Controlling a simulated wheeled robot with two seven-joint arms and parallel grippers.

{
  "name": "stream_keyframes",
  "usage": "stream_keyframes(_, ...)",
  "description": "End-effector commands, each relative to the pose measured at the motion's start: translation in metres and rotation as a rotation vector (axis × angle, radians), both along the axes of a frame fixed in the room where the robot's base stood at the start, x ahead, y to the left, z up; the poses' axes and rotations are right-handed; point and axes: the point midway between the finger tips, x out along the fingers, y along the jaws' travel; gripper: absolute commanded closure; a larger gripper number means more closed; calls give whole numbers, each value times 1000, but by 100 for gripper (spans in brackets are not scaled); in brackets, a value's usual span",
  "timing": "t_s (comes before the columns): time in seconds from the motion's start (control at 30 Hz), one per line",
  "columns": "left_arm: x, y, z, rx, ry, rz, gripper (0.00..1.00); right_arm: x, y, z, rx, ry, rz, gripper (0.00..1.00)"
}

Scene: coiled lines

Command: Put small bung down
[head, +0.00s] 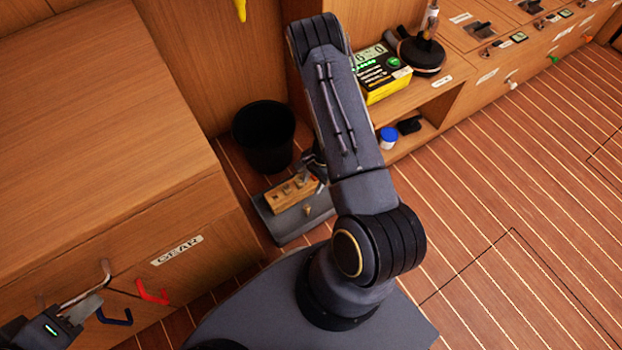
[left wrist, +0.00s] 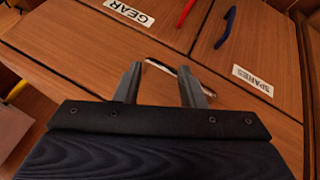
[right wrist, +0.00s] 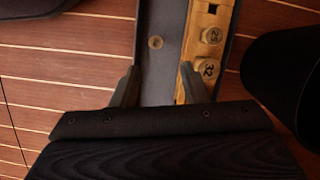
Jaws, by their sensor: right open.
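A wooden bung rack (head: 291,192) lies in a grey open box (head: 270,224) on the floor. In the right wrist view the rack (right wrist: 196,42) holds bungs marked 25 (right wrist: 211,36) and 32 (right wrist: 206,67), with a dark square opening beyond them. I cannot tell which is the small bung. My right gripper (right wrist: 158,82) is open over the box, its right finger by the rack's edge; nothing shows held between its fingers. In the head view my right arm mostly hides it.
A black bin (head: 264,137) stands just behind the box. The plank floor at right is mostly clear.

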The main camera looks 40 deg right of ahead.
Motion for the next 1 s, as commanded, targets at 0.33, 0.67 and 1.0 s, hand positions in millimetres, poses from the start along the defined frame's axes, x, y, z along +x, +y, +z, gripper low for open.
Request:
stream_keyframes(0.33,0,0,0,0,0,0,64,52,50,199,142,-352,270,59)
stream_keyframes(0.67,0,0,0,0,0,0,64,-15,105,364,94,-672,730,59)
stream_keyframes(1.0,0,0,0,0,0,0,64,-111,121,410,-192,-819,1119,59)
